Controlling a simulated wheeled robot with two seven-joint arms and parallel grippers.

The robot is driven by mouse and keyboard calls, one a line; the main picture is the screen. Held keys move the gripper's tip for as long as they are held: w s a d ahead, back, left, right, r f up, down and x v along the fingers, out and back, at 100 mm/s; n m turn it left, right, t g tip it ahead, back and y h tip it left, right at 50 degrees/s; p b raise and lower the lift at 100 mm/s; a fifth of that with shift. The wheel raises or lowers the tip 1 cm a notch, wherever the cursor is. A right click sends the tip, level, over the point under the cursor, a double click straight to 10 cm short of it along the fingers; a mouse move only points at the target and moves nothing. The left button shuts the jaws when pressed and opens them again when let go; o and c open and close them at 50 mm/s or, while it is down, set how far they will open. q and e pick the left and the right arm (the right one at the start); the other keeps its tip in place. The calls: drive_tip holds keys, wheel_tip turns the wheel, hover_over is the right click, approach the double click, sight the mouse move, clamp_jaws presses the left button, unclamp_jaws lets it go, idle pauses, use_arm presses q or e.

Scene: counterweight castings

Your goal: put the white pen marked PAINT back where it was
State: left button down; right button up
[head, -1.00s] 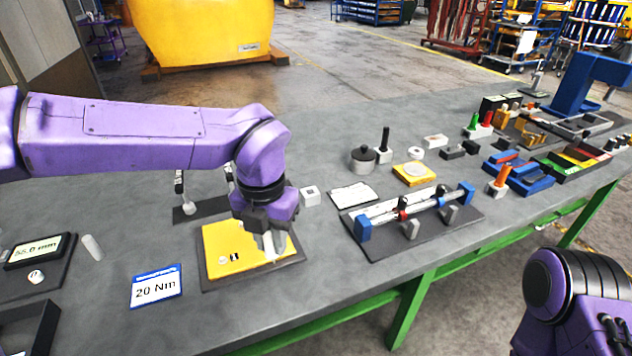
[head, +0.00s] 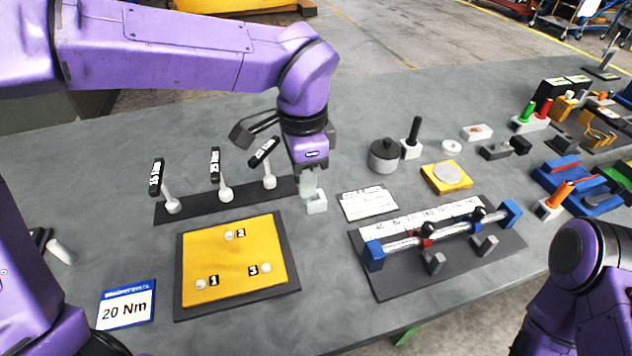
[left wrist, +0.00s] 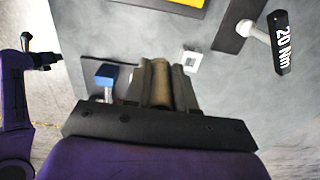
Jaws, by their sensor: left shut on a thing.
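My left gripper (head: 309,188) is shut on a slim pale cylinder (left wrist: 160,85), seen between the fingers in the left wrist view. It looks like the white pen; the fingers cover much of it, and no PAINT marking is readable. In the head view the fingertips hang just above and slightly left of a small white block (head: 317,204). In the left wrist view this block (left wrist: 192,61) shows a grey square recess in its top and stands clear of the fingers.
A yellow plate (head: 235,265) with bolts numbered 1, 2 and 3 lies front left of the block. A dark rack (head: 238,195) with three upright wrenches stands left of it. A white card (head: 369,204) and a blue-ended bar fixture (head: 440,236) are to the right.

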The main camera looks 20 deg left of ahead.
use_arm(q)
drive_tip(key=w+f, duration=0.2)
drive_tip(key=f, duration=0.1)
drive_tip(key=w+f+b, duration=0.1)
drive_tip(key=w+f, duration=0.2)
drive_tip(key=f, duration=0.1)
drive_tip(key=w+a+f+b, duration=0.1)
drive_tip(key=w+f, duration=0.2)
drive_tip(key=shift+a+f, duration=0.1)
drive_tip(key=shift+f, duration=0.3)
drive_tip(key=shift+w, duration=0.2)
drive_tip(key=shift+r, duration=0.1)
drive_tip(key=shift+s+f+b, duration=0.2)
drive_tip(key=shift+b, duration=0.25)
drive_tip(key=c, duration=0.9)
unclamp_jaws()
drive_tip(key=shift+w, duration=0.1)
drive_tip(key=shift+c, duration=0.2)
drive_tip(key=shift+r, duration=0.1)
